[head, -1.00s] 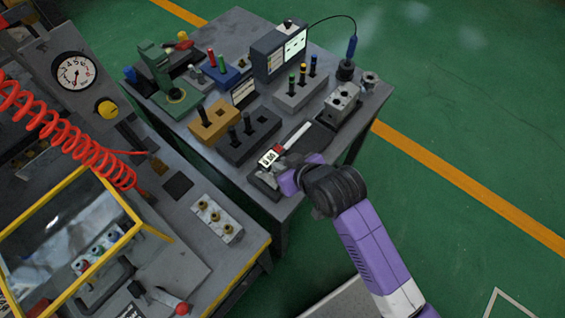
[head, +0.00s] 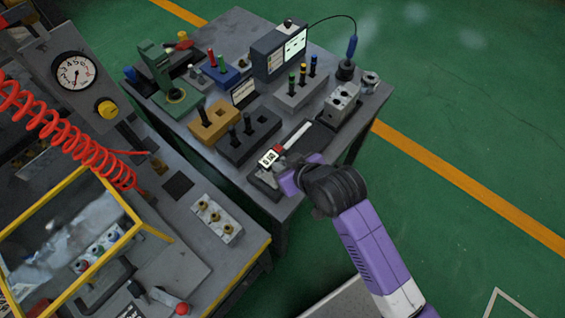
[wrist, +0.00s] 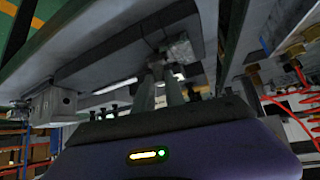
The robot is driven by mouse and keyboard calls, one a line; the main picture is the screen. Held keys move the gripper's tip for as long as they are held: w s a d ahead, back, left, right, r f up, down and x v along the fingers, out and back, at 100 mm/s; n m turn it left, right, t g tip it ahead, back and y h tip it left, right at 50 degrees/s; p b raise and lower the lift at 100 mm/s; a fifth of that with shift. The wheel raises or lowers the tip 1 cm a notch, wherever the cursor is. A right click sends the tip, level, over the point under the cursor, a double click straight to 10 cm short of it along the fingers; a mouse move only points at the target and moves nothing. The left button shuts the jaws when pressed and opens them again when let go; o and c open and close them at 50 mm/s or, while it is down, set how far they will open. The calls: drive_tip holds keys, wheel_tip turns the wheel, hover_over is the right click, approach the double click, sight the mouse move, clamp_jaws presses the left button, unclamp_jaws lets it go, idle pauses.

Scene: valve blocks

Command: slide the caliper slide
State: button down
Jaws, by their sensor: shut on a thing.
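The caliper lies in a dark tray (head: 262,184) at the front right of the grey table. Its pale beam (head: 297,134) runs up and away, with a red mark beside the slide. The caliper slide (head: 268,158) carries a small white display. My gripper (head: 284,168) is at the near end of the caliper, by the display. In the wrist view my gripper's two fingers (wrist: 158,88) are closed together at a small grey block (wrist: 180,50), which I take to be part of the slide. My wrist hides part of the caliper in the head view.
A metal valve block (head: 342,101) stands just beyond the caliper's far end. A dark block (head: 262,124) with pins and an orange block (head: 212,122) stand left of it. A gauge panel and red coiled hose are at far left. Green floor is open to the right.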

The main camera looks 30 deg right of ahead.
sight(286, 152)
idle(0.4)
drive_tip(key=d, duration=0.2)
drive_tip(key=w+d, duration=0.1)
drive_tip(key=d, duration=0.1)
drive_tip(key=shift+w+p, duration=0.15)
drive_tip(key=shift+p, duration=0.2)
drive_tip(key=c, duration=1.4)
unclamp_jaws()
drive_tip(key=v, duration=0.8)
drive_tip(key=shift+f+b, duration=0.1)
drive_tip(key=shift+b, duration=0.2)
drive_tip(key=shift+w, duration=0.1)
